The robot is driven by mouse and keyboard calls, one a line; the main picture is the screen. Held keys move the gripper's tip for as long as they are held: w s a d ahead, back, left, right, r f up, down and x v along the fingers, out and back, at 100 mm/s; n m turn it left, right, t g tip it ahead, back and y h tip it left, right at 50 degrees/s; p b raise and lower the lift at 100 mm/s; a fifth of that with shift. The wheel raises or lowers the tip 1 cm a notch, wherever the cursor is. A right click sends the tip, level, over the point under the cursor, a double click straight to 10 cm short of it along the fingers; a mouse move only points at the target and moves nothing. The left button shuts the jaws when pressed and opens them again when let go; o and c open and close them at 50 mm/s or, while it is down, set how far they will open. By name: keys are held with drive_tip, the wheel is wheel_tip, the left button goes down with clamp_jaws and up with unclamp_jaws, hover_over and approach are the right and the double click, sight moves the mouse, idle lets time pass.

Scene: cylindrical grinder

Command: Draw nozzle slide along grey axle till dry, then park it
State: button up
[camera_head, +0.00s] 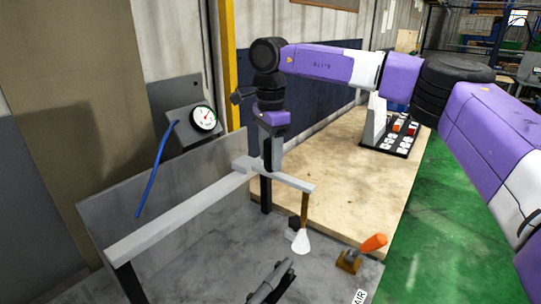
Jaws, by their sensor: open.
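The nozzle slide (290,179) sits at the far end of a long light-grey rail (180,212). Its crossbar reaches right, and a brown stem hangs from it to a white flared nozzle (302,242). The grey axle (270,283) lies low on the grey bed at the front, nearer than the nozzle. My gripper (268,160) points down at the slide's far end, open. Its fingertips overlap the slide in this view; I cannot tell whether they touch it or straddle a part of it. Whether the axle is wet cannot be made out.
A lever with an orange handle (374,243) stands right of the nozzle, near an AIR label (360,297). A dial gauge (204,118) and blue hose (156,171) are at the back left. A button panel (392,136) stands on the wooden tabletop (340,190), which is mostly clear.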

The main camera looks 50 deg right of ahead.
sight(270, 140)
wheel_tip(270, 140, up, 8)
drive_tip(key=shift+f+b, duration=0.1)
drive_tip(key=shift+b, duration=0.5)
drive_tip(key=shift+s+r+p, duration=0.1)
drive_tip(key=shift+r+p, duration=0.35)
drive_tip(key=shift+p, duration=0.65)
drive_tip(key=shift+a+n+p, duration=0.1)
drive_tip(key=shift+n+p, duration=0.7)
drive_tip(key=shift+p, duration=0.05)
drive_tip(key=n, duration=0.2)
drive_tip(key=f+n+p, duration=0.1)
drive_tip(key=n, duration=0.2)
drive_tip(key=shift+a+n, duration=0.1)
drive_tip(key=shift+n, duration=0.2)
drive_tip(key=n, duration=0.3)
drive_tip(key=shift+f+n, duration=0.25)
drive_tip(key=shift+n, duration=0.05)
drive_tip(key=shift+f+p, duration=1.2)
drive_tip(key=shift+f, duration=2.7)
clamp_jaws()
